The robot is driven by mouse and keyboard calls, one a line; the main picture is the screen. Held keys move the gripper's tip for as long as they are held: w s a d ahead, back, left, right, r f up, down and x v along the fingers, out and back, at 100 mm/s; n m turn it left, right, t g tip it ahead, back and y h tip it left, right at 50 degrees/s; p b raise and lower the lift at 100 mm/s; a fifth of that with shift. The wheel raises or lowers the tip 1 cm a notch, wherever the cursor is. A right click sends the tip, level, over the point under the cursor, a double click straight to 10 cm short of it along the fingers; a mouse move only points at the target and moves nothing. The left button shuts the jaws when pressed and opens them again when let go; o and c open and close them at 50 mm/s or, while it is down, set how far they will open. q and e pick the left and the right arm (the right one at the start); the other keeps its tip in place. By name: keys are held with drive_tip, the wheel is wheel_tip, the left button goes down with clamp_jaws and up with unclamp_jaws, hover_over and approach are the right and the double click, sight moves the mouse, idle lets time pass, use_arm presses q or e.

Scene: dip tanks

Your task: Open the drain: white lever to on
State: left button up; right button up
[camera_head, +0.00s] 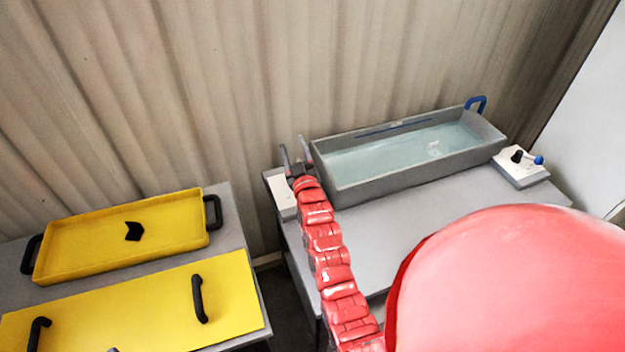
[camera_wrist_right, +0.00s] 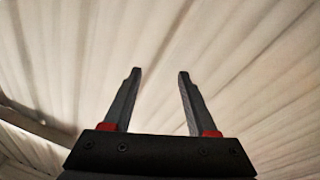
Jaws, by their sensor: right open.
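My right gripper (camera_head: 296,150) is at the left end of the grey water tank (camera_head: 352,192), with its fingers pointing up. The wrist view shows this gripper (camera_wrist_right: 160,74) open and empty, with only the corrugated wall behind it. A white plate (camera_head: 283,196) lies on the table just left of the tank, partly behind my red arm. I cannot make out a white lever on it. At the tank's right end, another white plate (camera_head: 520,173) carries a black knob (camera_head: 517,156) and a lever with a blue tip (camera_head: 538,160). My left gripper is out of view.
The tank holds clear water (camera_head: 400,153) and has a blue handle (camera_head: 475,104). A yellow tray (camera_head: 165,247) with black handles and a flat yellow panel (camera_head: 135,300) lie on the left table. The grey table (camera_head: 420,215) before the tank is bare.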

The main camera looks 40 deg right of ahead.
drive_tip(key=w+d+f+n+g+y+p, duration=0.2)
drive_tip(key=w+d+g, duration=0.15)
drive_tip(key=d, duration=0.25)
drive_tip(key=s+d+n+g+y+p, duration=0.25)
drive_tip(key=s+n+g+y, duration=0.25)
drive_tip(key=s+g, duration=0.6)
drive_tip(key=shift+t+y, duration=0.25)
drive_tip(key=shift+y, duration=0.05)
drive_tip(key=b+x, duration=0.2)
drive_tip(key=x, duration=0.2)
drive_tip(key=b+x, duration=0.2)
drive_tip(key=x, duration=0.3)
drive_tip(key=s+b+x, duration=0.1)
drive_tip(key=b+x, duration=0.1)
drive_tip(key=x, duration=0.3)
drive_tip(key=shift+a+f, duration=0.4)
drive_tip(key=shift+f, duration=0.05)
drive_tip(key=shift+x, duration=0.95)
